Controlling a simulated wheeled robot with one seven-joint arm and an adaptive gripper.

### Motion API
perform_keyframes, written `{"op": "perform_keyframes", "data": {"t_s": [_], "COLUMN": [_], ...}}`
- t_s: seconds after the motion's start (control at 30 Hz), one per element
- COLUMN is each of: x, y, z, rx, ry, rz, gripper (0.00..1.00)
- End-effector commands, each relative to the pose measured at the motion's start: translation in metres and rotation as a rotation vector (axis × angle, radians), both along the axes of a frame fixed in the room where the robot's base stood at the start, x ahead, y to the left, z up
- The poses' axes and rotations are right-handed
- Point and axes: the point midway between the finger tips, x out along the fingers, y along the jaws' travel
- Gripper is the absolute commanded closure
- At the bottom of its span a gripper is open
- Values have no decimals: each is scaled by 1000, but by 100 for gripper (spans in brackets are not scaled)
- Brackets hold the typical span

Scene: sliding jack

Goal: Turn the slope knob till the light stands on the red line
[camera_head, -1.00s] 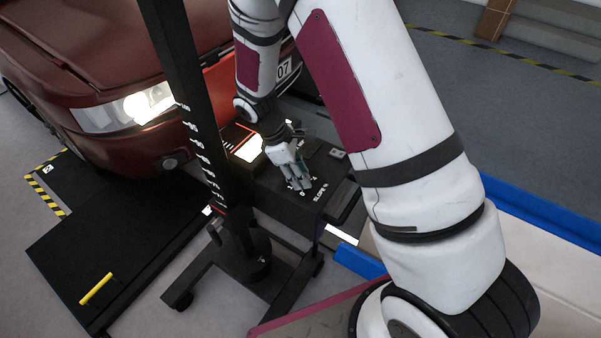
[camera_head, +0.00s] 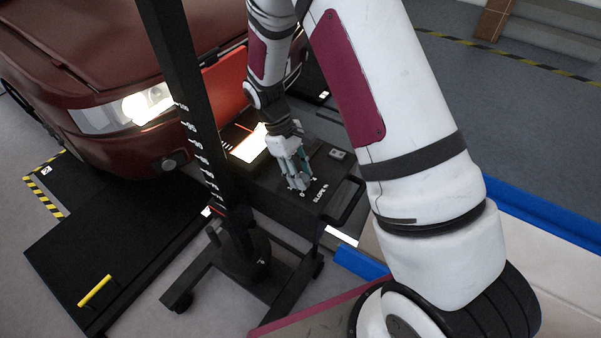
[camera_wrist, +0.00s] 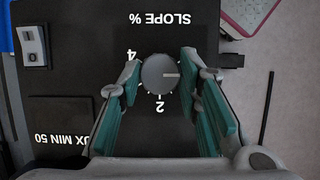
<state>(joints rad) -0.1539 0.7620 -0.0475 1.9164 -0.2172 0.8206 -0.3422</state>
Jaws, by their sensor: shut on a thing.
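The slope knob (camera_wrist: 159,74) is a round grey dial with a pale pointer line, on the black top of the tester box (camera_head: 262,190). In the wrist view its pointer faces right; the numbers 4 and 2 and the words SLOPE % show around it. My gripper (camera_wrist: 160,83) has its teal-padded fingers on both sides of the knob, shut on it.
A black post (camera_head: 190,100) with a number scale rises left of the box. The red car (camera_head: 90,60) with a lit headlight (camera_head: 148,103) stands behind. A handle rail (camera_head: 345,205) runs along the box's right edge. A switch (camera_wrist: 34,46) sits beside the knob.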

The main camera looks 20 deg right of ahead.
Motion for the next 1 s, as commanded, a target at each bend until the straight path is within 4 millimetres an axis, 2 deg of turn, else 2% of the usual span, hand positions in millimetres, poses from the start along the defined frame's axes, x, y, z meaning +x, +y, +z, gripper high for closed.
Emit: {"op": "perform_keyframes", "data": {"t_s": [0.3, 0.33, 0.4, 0.77, 0.87, 1.0], "x": [1, 1, 1, 1, 5, 13], "y": [0, 0, 0, 1, 3, 9], "z": [0, 0, 0, 3, 12, 35], "rx": [0, 0, 0, 0, 1, 2], "ry": [-2, -2, -2, -1, -4, -6], "rz": [-1, -1, -1, 0, 1, 1], "gripper": [96, 62, 49, 49, 49, 49]}}
